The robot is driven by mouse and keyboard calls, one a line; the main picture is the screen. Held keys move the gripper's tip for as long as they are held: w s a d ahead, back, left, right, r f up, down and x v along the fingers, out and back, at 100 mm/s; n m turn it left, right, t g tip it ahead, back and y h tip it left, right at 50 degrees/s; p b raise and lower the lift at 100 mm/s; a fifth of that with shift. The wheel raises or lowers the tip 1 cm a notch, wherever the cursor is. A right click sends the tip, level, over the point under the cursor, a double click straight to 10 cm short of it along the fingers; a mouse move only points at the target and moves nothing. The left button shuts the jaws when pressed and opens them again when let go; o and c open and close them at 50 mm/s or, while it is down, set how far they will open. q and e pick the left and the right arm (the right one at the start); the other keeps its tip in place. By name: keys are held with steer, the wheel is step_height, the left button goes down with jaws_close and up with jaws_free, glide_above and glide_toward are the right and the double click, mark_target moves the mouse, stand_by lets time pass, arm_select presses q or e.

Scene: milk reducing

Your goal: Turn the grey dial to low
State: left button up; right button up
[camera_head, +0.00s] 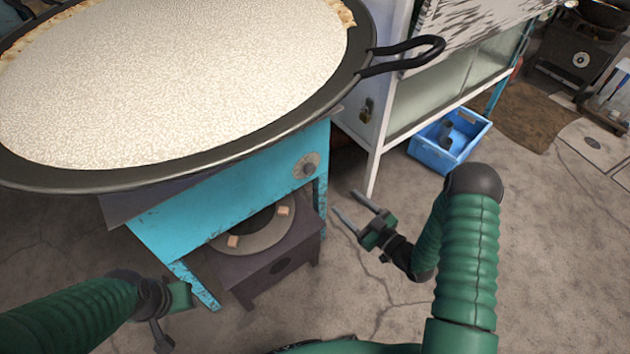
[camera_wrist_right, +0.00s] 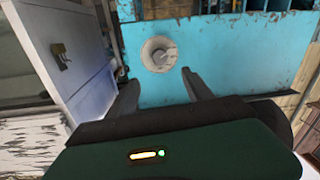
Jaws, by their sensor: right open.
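The grey dial (camera_head: 306,166) is a round knob on the right end of the front of the turquoise stove stand (camera_head: 240,190), under the big pan. In the right wrist view the dial (camera_wrist_right: 159,54) shows face-on, ahead of and between my finger tips. My right gripper (camera_head: 357,212) is open and empty, to the right of the dial and apart from it; its fingers also show in the wrist view (camera_wrist_right: 158,82). My left gripper (camera_head: 170,310) is at the lower left, partly seen, and its fingers are not clear. The dial's setting marks cannot be read.
A wide black pan (camera_head: 95,180) full of white milk (camera_head: 170,75) sits on the stand, its handle (camera_head: 405,58) jutting right. A dark burner box (camera_head: 275,260) stands below. A white cabinet (camera_head: 425,100) and a blue crate (camera_head: 450,140) are to the right. The floor between is clear.

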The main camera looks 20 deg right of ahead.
mark_target(312, 171)
steer(key=b+x, duration=0.3)
steer(key=x, duration=1.1)
steer(key=shift+w+b, duration=0.4)
steer(key=shift+w+a+r, duration=0.1)
steer(key=shift+w+a, duration=0.15)
steer(key=shift+a, duration=0.05)
arm_select(q)
steer(key=f, duration=0.4)
steer(key=shift+s+a, duration=0.15)
steer(key=shift+a, duration=0.15)
steer(key=shift+d, duration=0.1)
arm_select(e)
steer(key=shift+d, duration=0.1)
steer(key=shift+c, duration=0.2)
steer(key=shift+d, duration=0.1)
steer(key=c, duration=0.5)
jaws_close()
